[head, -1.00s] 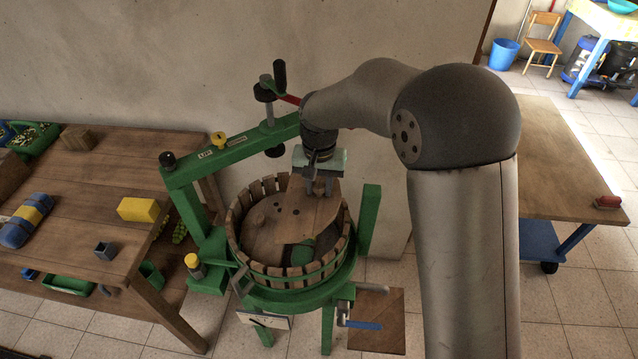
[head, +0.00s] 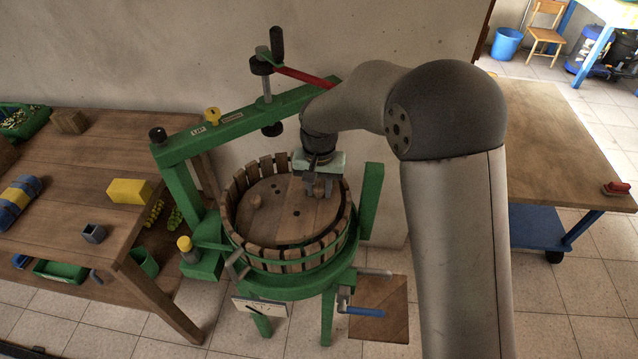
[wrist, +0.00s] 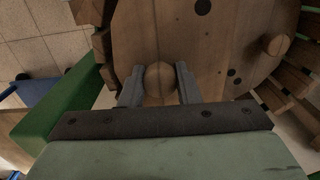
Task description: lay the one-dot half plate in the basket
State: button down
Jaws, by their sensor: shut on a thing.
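The one-dot half plate (head: 318,208) is a wooden half disc with a round knob and one dark dot. It lies inside the slatted wooden basket (head: 292,258), on the right side, and looks about level with the two-dot half plate (head: 262,218) beside it. My gripper (head: 317,188) is above the right part of the basket, shut on the one-dot plate's knob. In the wrist view the two fingers (wrist: 160,86) stand on both sides of this knob, and the one-dot plate (wrist: 165,30) meets the other half. What lies under the plates is hidden.
The green press frame (head: 225,130) with its screw and red handle (head: 300,75) stands over the basket's left and back. A wooden table (head: 75,165) with a yellow block (head: 129,191) is at left. Another table (head: 560,150) is at right.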

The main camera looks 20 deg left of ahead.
aim_at(319, 203)
jog(key=shift+f+b, duration=1.8)
jog(key=shift+f, duration=1.3)
jog(key=shift+f+b, duration=0.6)
jog(key=shift+f, duration=0.1)
jog(key=c, duration=1)
grip_release()
jog(key=shift+r, duration=0.1)
